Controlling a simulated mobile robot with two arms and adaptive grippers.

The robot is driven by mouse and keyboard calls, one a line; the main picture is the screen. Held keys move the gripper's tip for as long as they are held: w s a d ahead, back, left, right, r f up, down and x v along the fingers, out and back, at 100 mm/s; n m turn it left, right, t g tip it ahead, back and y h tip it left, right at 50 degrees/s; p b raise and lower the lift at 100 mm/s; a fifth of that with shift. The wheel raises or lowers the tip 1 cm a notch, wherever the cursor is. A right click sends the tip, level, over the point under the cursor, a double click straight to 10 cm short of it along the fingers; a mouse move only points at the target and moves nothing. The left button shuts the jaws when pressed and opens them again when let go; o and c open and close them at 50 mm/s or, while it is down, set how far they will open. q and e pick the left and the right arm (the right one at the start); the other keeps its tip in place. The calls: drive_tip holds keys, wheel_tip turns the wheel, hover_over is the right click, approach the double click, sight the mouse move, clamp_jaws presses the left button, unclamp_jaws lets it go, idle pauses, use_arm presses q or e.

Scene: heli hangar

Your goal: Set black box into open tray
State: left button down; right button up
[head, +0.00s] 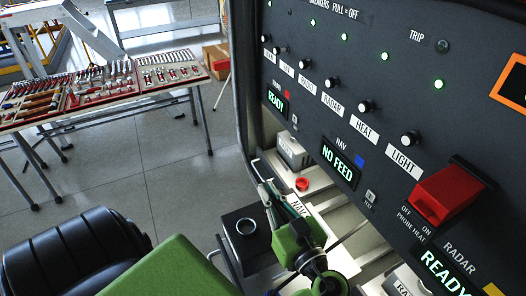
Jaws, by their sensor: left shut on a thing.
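The black box (236,250) is a dark block with a silver-rimmed round fitting (247,227) on top. It shows at the lower middle of the head view. My left gripper (272,207) is at its right side and appears shut on it; the contact is partly hidden by the gripper. The open tray (322,207), a pale pulled-out shelf with a NAV label (297,206), lies below the panel, behind and right of the gripper. I cannot tell how high the box is above it. My right gripper is out of view.
The dark panel (330,75) with knobs, a NO FEED display (340,163) and a red switch cover (447,192) rises close on the right. A grey box (292,150) and red cap (302,184) sit near the tray.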

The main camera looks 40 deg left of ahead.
sight(287, 195)
use_arm(q)
drive_tip(key=shift+w+d+f, duration=0.1)
drive_tip(key=shift+w+d, duration=0.15)
drive_tip(key=shift+w, duration=0.35)
drive_tip(key=shift+w+d, duration=0.25)
drive_tip(key=shift+w, duration=0.35)
drive_tip(key=shift+w+d+f, duration=0.15)
drive_tip(key=shift+w+d, duration=0.1)
drive_tip(key=shift+w, duration=0.3)
drive_tip(key=shift+w+d+f, duration=0.1)
drive_tip(key=shift+w+d, duration=0.1)
drive_tip(key=shift+w, duration=0.35)
drive_tip(key=shift+w+f+b, duration=0.15)
drive_tip(key=shift+f+b, duration=0.05)
drive_tip(key=shift+b, duration=0.25)
drive_tip(key=shift+f+b, duration=1.4)
drive_tip(key=shift+b, duration=0.55)
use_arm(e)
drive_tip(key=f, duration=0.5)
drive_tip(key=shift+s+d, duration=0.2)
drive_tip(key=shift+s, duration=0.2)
use_arm(q)
drive_tip(key=shift+s+d+b, duration=0.1)
drive_tip(key=shift+s+b, duration=0.15)
drive_tip(key=shift+b, duration=0.25)
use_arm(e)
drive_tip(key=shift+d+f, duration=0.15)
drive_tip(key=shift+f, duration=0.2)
